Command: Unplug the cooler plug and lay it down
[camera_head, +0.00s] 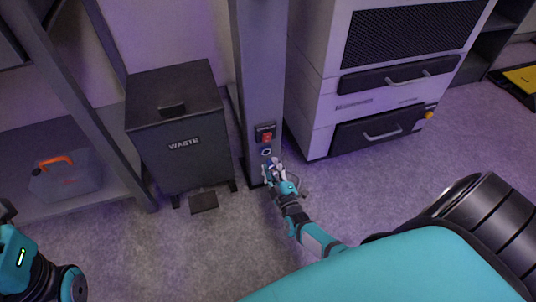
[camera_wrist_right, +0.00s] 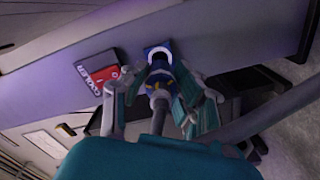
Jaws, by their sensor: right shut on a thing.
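The cooler plug (camera_wrist_right: 159,76) is blue with a thick grey cable trailing back toward the wrist camera. My right gripper (camera_head: 272,170) is shut on it, with one finger on each side in the right wrist view. The socket (camera_wrist_right: 157,52), a blue plate with a white ring, is on the grey column just beyond the plug's tip. It also shows low on the column in the head view (camera_head: 266,152). The ring's dark opening is partly visible; whether the tip still touches it I cannot tell. A red and black COOLER label (camera_wrist_right: 98,78) sits beside the socket.
A dark waste bin (camera_head: 178,135) with a pedal stands left of the column (camera_head: 258,70). A white cabinet with dark drawers (camera_head: 345,110) stands on the right. A clear case with an orange handle (camera_head: 62,182) is on the left shelf. Grey floor (camera_head: 225,240) in front is clear.

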